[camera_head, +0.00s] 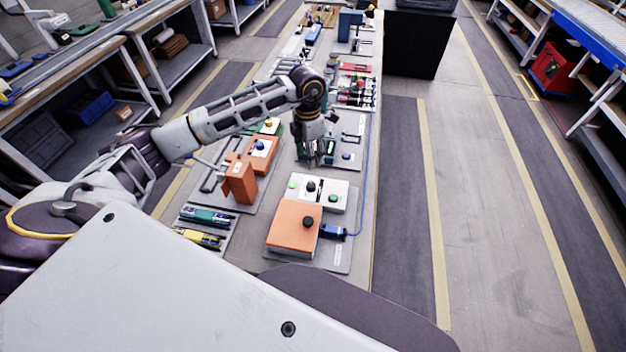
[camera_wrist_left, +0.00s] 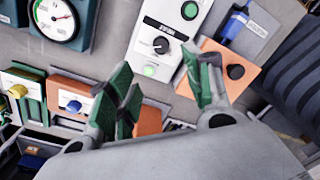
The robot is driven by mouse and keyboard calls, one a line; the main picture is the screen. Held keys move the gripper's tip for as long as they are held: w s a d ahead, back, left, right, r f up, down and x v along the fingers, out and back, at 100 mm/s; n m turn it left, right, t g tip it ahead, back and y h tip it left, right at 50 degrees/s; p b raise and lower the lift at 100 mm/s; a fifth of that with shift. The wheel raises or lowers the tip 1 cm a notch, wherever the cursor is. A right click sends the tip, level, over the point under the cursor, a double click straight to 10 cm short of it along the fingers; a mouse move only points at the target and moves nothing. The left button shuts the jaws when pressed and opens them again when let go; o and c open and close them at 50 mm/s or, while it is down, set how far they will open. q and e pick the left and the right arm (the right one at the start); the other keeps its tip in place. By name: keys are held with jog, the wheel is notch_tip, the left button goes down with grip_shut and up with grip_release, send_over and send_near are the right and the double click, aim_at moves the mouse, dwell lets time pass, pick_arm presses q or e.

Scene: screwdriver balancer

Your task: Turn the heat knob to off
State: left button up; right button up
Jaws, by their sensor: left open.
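My left gripper (camera_head: 317,155) hangs over the bench with its fingers pointing down, just beyond a white box (camera_head: 326,205). I cannot read which knob is the heat knob. In the left wrist view the gripper (camera_wrist_left: 165,88) is open and empty, its green-padded fingers apart. The white box's knob (camera_wrist_left: 161,45) shows beyond the fingers, not touched. The orange box's knob (camera_wrist_left: 235,71) is beside the right finger. My right gripper is out of view.
A blue-handled tool (camera_head: 333,231) with a cable lies beside the orange box. An upright orange block (camera_head: 240,183) stands to the left. Green (camera_head: 205,217) and yellow (camera_head: 198,238) tools lie at the front left. In the wrist view, a round gauge (camera_wrist_left: 54,18) is at upper left.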

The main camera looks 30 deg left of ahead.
aim_at(311, 184)
pick_arm(q)
jog(key=shift+s, duration=0.2)
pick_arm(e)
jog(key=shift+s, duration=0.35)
pick_arm(q)
jog(key=shift+s+d+f+p, duration=0.15)
jog(key=shift+f+p, duration=0.5)
jog(key=shift+f, duration=2.8)
jog(key=shift+d+f+p, duration=0.15)
jog(key=shift+f+p, duration=0.45)
jog(key=shift+f, duration=2.8)
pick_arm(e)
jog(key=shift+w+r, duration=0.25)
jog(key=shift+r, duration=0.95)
pick_arm(q)
jog(key=shift+c, duration=0.3)
jog(key=c, duration=1)
